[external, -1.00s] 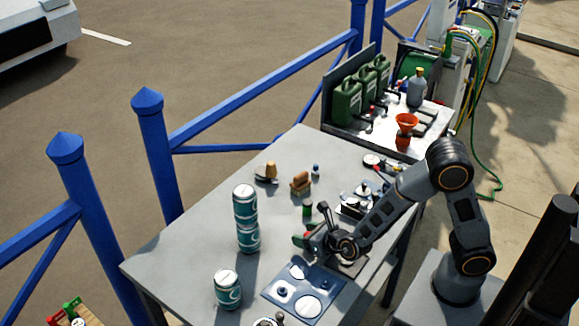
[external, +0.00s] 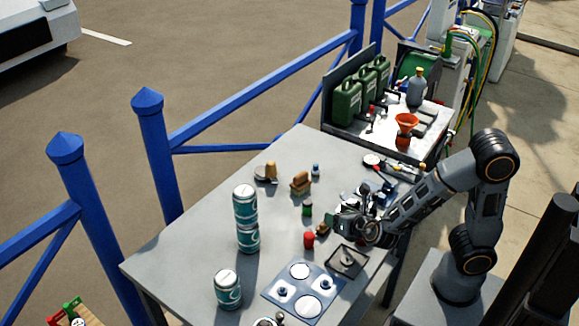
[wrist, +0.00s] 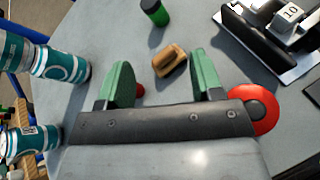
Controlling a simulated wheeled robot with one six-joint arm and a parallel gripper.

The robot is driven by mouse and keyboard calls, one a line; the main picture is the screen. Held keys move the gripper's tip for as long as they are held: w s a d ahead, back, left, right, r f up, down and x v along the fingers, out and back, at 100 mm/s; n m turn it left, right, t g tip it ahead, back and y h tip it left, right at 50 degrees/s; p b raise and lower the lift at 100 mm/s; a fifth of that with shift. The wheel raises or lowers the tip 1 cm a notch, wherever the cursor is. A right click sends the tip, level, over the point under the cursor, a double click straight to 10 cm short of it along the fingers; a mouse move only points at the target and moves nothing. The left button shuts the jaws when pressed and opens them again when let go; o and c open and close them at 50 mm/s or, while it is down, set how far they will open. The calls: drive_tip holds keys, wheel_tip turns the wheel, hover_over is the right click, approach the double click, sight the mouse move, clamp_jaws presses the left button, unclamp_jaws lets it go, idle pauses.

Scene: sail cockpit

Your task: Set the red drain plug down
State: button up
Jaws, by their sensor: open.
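A red cylinder (external: 309,240), which appears to be the drain plug, stands upright on the grey table (external: 190,250), apart from my gripper. In the wrist view only a small red piece of it (wrist: 140,90) shows beside the left finger, which hides the rest. My gripper (external: 345,220) is to its right, low over the table. In the wrist view my gripper's green fingers (wrist: 158,68) are spread, with nothing held between them. A small brown block (wrist: 171,60) lies on the table beyond the gap; it also shows near the fingers in the external view (external: 322,230).
A black tray (external: 346,261) and a blue panel with white discs (external: 273,294) lie in front. Teal cans (external: 245,204) stand left, two stacked. A green cylinder (external: 307,208) stands behind. A round red part (wrist: 264,108) shows beside my gripper. The table's left is clear.

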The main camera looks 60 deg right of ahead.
drive_tip(key=s+d+r+m+g+h, duration=0.2)
drive_tip(key=s+d+m+g+h, duration=0.15)
drive_tip(key=d+m, duration=0.55)
drive_tip(key=s+r+m+g+y, duration=0.1)
drive_tip(key=s+m+y, duration=0.3)
drive_tip(key=m, duration=0.5)
drive_tip(key=s+a+r+m+g+y, duration=0.1)
drive_tip(key=s+m+g+y, duration=0.3)
drive_tip(key=m, duration=0.6)
drive_tip(key=shift+s+r, duration=0.45)
drive_tip(key=shift+s, duration=0.25)
drive_tip(key=shift+a+y, duration=0.1)
drive_tip(key=shift+y, duration=0.15)
wheel_tip(320, 180, up, 3)
drive_tip(key=p, duration=0.2)
drive_tip(key=shift+r+p, duration=0.15)
drive_tip(key=shift+p, duration=0.25)
